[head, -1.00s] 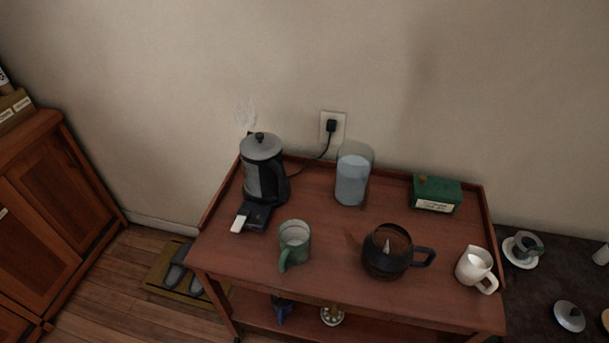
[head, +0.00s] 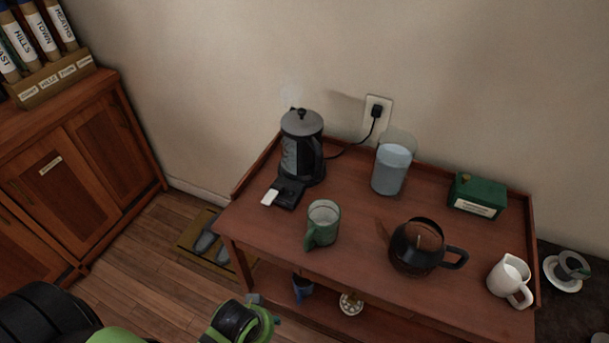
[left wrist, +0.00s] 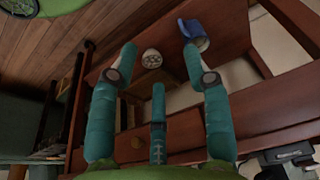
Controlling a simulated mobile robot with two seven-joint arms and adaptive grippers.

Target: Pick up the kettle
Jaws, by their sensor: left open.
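The kettle (head: 302,150) is tall, black and grey with a domed grey lid. It stands upright at the back left of the wooden trolley (head: 300,262), on a dark base with a white tab. My left gripper (head: 262,309) is partly in view at the bottom of the head view, left of the trolley's front and well apart from the kettle. In the left wrist view its teal fingers (left wrist: 158,55) are spread open with nothing between them. My right gripper is out of view.
A green mug (head: 321,224), water jug (head: 391,169), dark glass pot (head: 417,247), white pitcher (head: 509,281) and green box (head: 477,196) stand on the trolley. A cord runs to the wall socket (head: 378,112). A blue cup (head: 303,288) sits on the lower shelf. A cabinet (head: 75,170) stands left.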

